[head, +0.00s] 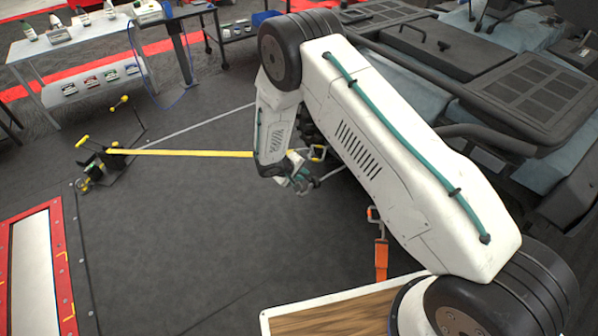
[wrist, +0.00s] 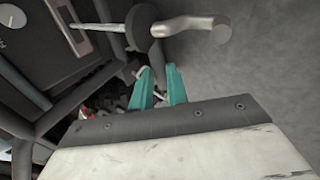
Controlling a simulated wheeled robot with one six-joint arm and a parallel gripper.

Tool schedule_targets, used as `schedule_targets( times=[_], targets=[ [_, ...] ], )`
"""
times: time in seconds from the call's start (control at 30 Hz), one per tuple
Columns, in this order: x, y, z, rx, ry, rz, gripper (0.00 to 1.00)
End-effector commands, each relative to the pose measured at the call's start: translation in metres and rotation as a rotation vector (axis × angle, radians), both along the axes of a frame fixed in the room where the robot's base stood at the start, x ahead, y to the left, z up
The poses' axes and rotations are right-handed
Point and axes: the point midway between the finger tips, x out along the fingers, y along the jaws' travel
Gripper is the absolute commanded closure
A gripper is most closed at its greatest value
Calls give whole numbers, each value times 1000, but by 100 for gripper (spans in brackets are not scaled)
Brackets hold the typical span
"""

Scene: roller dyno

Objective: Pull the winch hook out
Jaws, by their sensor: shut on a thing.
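My gripper (head: 300,184) is low in front of the vehicle, at the end of my bent arm. In the wrist view its two teal fingers (wrist: 161,82) are closed on a small pale metal piece (wrist: 160,98), which I take to be the winch hook. The fingers and the dark parts behind cover most of it, so its shape and its line do not show clearly. A grey bent bar with a dark disc (wrist: 190,30) lies just beyond the fingertips.
The vehicle (head: 440,50) with dark tubular bars fills the right. A yellow strap (head: 190,153) runs taut from a floor stand at left to behind my arm. The grey floor (head: 190,230) at left is open.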

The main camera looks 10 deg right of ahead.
Motion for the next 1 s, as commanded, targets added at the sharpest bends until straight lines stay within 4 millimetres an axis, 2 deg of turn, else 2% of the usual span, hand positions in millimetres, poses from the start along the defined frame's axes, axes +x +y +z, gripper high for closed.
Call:
schedule_targets(
  times=[0.13, 0.17, 0.2, 0.57, 1.0],
  targets=[
    [0, 0, 1, -1, -2, -1, 100],
    [0, 0, 1, -1, -2, -1, 78],
    [0, 0, 1, -1, -2, -1, 75],
    [-1, 6, 6, 0, -1, 2, 75],
    [-22, 42, 57, 0, -1, 2, 75]
  ],
)
